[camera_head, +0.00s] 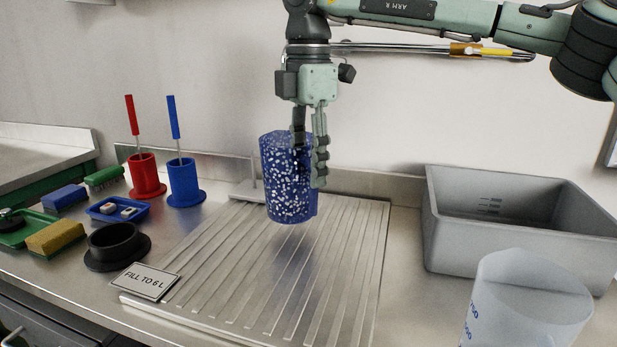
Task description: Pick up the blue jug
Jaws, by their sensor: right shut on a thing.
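The blue jug (285,185) is a dark blue cylinder with white speckles, upright over the back of the ribbed metal drainboard (265,285). It appears to be held a little above the board, though the gap is hard to judge. My right gripper (309,180) comes down from above at the jug's right side and is shut on it, with its fingers at the upper wall. The jug's inside is hidden. My left gripper is not in view.
A grey basin (520,250) and a clear measuring container (525,305) stand at the right. Red (144,172) and blue (183,180) brush holders, a black cup (115,243), sponges and a "FILL TO 6 L" sign (147,281) are at the left. The drainboard's front is clear.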

